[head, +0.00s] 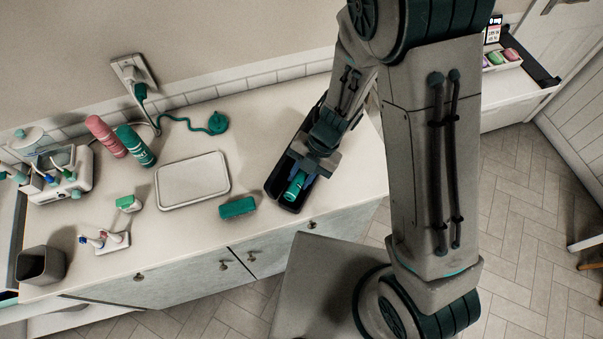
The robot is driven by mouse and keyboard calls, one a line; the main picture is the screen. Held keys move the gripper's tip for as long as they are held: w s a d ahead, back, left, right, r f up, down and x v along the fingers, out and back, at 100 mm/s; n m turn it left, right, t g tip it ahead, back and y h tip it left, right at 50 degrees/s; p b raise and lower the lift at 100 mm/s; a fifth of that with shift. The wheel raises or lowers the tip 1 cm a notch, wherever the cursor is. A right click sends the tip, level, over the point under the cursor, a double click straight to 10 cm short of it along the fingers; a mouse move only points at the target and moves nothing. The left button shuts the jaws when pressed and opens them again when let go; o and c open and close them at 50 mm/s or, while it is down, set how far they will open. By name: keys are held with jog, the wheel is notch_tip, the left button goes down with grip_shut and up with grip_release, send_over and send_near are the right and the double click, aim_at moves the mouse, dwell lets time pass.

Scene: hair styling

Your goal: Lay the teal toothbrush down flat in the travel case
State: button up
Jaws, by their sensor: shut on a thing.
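The travel case (271,186) is a long, dark open box near the right end of the counter, set at a slant. My gripper (311,172) reaches down into it and is shut on the teal toothbrush (296,185). The toothbrush's visible part is a thick teal body with a light marking, inside the case's outline near its front end. The rest of it is hidden by my gripper and arm. I cannot tell whether it touches the case floor or how far it is tilted.
A small teal box (237,207) and a white tray (192,181) lie left of the case. A pink can (106,136), a teal can (136,146) and a corded teal charger (217,123) are further back. Brush heads (104,241) and a grey cup (41,266) stand front left.

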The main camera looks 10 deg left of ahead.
jog(key=o, duration=0.9)
jog(key=p+v, duration=0.1)
jog(key=v, duration=1.3)
jog(key=shift+a+p, duration=0.1)
jog(key=shift+p, duration=0.2)
